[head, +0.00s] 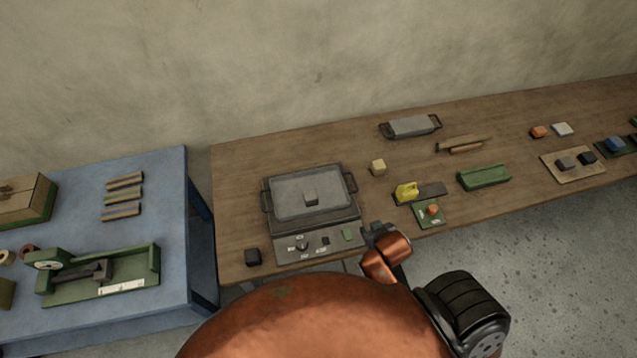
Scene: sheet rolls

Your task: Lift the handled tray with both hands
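A shallow grey tray (411,126) with a dark handle at each end lies near the back of the wooden table. A larger dark unit (355,212) with side handles, a grey lid-like top and a front control panel stands nearer, to the left; I cannot tell for certain which one is the handled tray. My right gripper (378,232) shows only as a small dark part at the tip of my copper-coloured arm, by the unit's front right corner, well short of the grey tray. Its fingers are not clear. My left gripper is not in view.
A blue table (165,170) with a green device stands left. A wall is behind.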

